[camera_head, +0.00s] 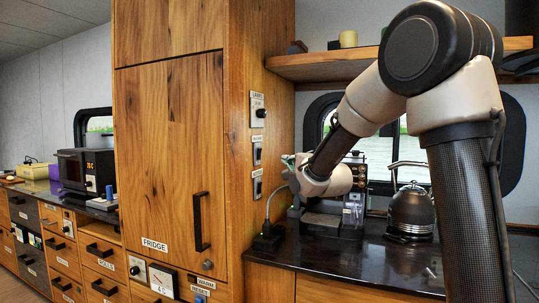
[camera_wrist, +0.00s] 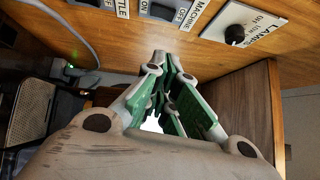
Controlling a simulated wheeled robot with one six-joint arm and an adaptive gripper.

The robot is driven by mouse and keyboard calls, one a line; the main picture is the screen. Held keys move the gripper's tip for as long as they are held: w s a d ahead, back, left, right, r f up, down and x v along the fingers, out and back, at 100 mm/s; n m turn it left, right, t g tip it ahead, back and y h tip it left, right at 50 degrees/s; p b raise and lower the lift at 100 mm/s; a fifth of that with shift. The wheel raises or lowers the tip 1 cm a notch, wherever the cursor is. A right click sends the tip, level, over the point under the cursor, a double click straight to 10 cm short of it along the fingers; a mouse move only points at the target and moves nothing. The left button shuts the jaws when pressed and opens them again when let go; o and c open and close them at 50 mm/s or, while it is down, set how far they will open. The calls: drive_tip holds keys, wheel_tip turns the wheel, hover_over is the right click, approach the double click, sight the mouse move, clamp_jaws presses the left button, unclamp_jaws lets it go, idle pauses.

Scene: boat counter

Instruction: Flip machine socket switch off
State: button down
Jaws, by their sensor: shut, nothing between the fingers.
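The machine switch (camera_wrist: 158,10) is a dark rocker in a pale plate on the wooden side panel, labelled MACHINE with OFF beside it. It is cut by the top edge of the wrist view. In the head view, the machine switch (camera_head: 257,154) is the middle one of three controls. I cannot tell its rocker's position. My gripper (camera_wrist: 166,62) has green-sided fingers and is shut and empty. It is in front of the panel, with its tips just below the machine switch in the wrist view. I see no clear contact. In the head view, my gripper (camera_head: 289,161) is right of the switch column.
The LAMPS knob (camera_wrist: 235,34) and kettle switch (camera_wrist: 90,3) flank the machine switch. A plugged socket (camera_head: 267,240) with a cable is below. A coffee machine (camera_head: 353,195) and kettle (camera_head: 411,211) stand on the dark counter. A shelf (camera_head: 310,65) hangs above.

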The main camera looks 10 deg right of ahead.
approach(260, 154)
drive_tip(key=w+d, duration=0.5)
drive_tip(key=a, duration=0.1)
drive_tip(key=w+a+r, duration=0.1)
drive_tip(key=w+a, duration=0.1)
drive_tip(key=shift+w+a+r, duration=0.2)
drive_tip(key=shift+w+r, duration=0.05)
drive_tip(key=shift+w+a+r, duration=0.15)
drive_tip(key=shift+a, duration=0.05)
